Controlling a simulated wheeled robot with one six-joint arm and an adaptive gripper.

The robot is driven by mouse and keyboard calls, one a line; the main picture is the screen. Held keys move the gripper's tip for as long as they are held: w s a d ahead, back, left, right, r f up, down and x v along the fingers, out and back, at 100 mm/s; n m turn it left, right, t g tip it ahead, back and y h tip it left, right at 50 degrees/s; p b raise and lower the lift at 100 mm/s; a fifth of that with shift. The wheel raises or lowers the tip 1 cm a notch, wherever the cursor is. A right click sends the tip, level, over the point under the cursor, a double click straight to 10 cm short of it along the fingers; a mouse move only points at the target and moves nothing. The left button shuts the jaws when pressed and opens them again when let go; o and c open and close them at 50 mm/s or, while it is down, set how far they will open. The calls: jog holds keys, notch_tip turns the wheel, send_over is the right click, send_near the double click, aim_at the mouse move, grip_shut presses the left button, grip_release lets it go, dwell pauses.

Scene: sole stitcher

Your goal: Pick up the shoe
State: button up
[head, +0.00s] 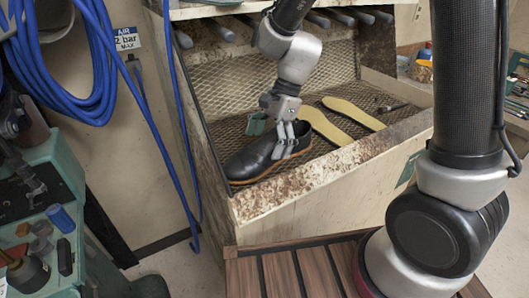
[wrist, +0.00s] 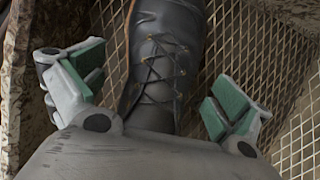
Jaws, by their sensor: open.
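A black lace-up shoe (head: 255,160) with a brown sole edge lies on the wire mesh of a worn bench, near its front left corner. In the wrist view the shoe (wrist: 165,60) runs up the picture between the fingers, its laces showing. My gripper (head: 275,135) is over the heel-side part of the shoe. In the wrist view my gripper (wrist: 155,90) is open, with one green-padded finger to each side of the shoe and visible gaps. The lower end of the shoe is hidden by my gripper's body.
Two yellow sole-shaped pieces (head: 325,127) lie on the mesh (head: 235,128) to the right. The bench has a raised front wall (head: 300,180). Blue hoses (head: 150,110) hang at left.

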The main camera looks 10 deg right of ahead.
jog(key=shift+x, duration=0.85)
jog(key=c, duration=1.3)
jog(key=shift+o, duration=0.2)
jog(key=shift+r, duration=0.1)
